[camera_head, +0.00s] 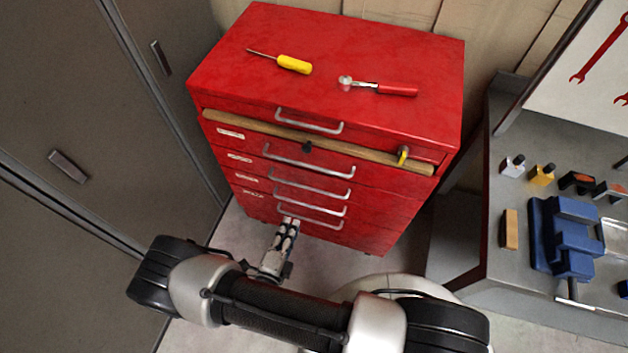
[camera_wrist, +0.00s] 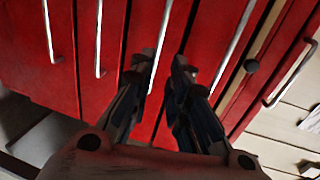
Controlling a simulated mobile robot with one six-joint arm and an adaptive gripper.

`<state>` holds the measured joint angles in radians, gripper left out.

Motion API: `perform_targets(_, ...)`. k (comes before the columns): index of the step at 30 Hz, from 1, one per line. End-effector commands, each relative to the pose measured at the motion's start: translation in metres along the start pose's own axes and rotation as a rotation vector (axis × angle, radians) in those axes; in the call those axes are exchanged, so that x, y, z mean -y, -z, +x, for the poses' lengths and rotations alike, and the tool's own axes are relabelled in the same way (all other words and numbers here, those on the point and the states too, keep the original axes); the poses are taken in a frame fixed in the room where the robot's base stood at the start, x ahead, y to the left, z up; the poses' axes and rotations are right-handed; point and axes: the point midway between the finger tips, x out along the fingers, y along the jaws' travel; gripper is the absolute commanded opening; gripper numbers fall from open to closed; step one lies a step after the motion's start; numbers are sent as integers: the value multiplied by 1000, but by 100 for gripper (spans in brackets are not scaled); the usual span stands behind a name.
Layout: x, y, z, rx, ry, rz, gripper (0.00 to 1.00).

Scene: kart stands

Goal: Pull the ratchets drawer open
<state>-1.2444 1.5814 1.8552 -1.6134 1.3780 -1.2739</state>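The red tool cabinet (camera_head: 330,65) stands ahead with several drawers, all looking closed, each with a silver bar handle. Small pale labels (camera_head: 240,157) sit at the left of the drawer fronts; their text is too small to read, so I cannot tell which is the ratchets drawer. My gripper (camera_head: 289,222) is in front of the lower drawers. In the wrist view my gripper (camera_wrist: 164,68) is open, its fingertips apart. The third handle from the top (camera_wrist: 159,45) lines up between the fingers; whether they touch or surround it is unclear.
A wooden bar (camera_head: 360,157) crosses the cabinet's upper front, with a black knob (camera_head: 306,147) and a yellow piece (camera_head: 403,155). A yellow screwdriver (camera_head: 294,64) and red-handled ratchet (camera_head: 395,89) lie on top. Grey lockers (camera_head: 60,100) stand left; a bench with a blue vise (camera_head: 565,235) stands right.

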Motion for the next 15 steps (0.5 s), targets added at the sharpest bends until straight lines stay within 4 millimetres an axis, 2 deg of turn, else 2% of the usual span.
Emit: perform_targets(15,-1,4,107,-11,1,7,17)
